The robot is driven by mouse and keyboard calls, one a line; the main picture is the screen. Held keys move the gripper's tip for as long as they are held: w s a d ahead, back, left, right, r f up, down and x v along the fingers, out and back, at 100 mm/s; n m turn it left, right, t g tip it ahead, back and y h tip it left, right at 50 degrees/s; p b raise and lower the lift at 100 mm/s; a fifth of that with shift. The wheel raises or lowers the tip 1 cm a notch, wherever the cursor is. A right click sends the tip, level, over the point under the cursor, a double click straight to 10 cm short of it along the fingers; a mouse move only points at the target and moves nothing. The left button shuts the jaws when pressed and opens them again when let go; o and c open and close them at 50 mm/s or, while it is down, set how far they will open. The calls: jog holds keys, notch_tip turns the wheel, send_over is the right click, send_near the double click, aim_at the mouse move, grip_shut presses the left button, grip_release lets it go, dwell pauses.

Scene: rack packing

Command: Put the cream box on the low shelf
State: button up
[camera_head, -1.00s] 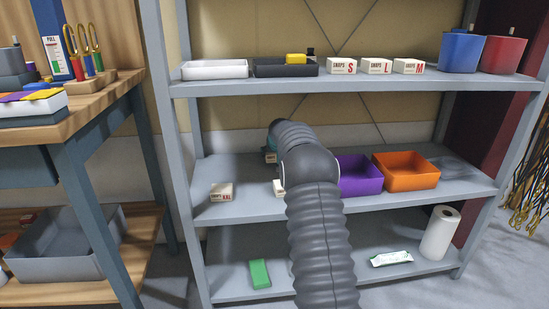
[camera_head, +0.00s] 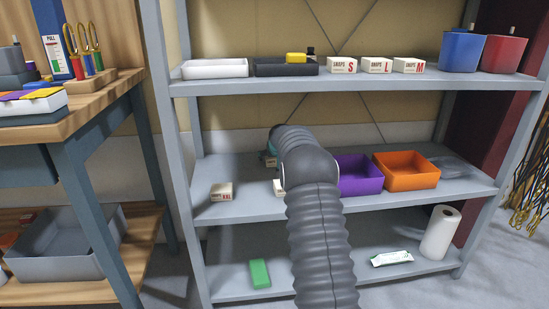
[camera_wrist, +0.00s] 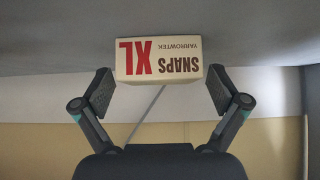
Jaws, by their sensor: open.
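A cream box (camera_wrist: 160,62) with the red letters XL and the word SNAPS appears upside down in the wrist view, resting against a grey shelf surface. In the head view my arm hides most of the gripper at the middle shelf. The low shelf (camera_head: 228,268) is below, partly hidden by my arm.
The low shelf holds a green box (camera_head: 259,273), a white-green tube (camera_head: 392,258) and a paper roll (camera_head: 440,232). An XXL box (camera_head: 222,191), another cream box (camera_head: 279,187), a purple bin (camera_head: 358,180) and an orange bin (camera_head: 408,176) share the middle shelf.

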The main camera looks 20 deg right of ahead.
jog(key=v, duration=1.2)
jog(key=shift+s+r, duration=0.1)
jog(key=shift+r, duration=0.1)
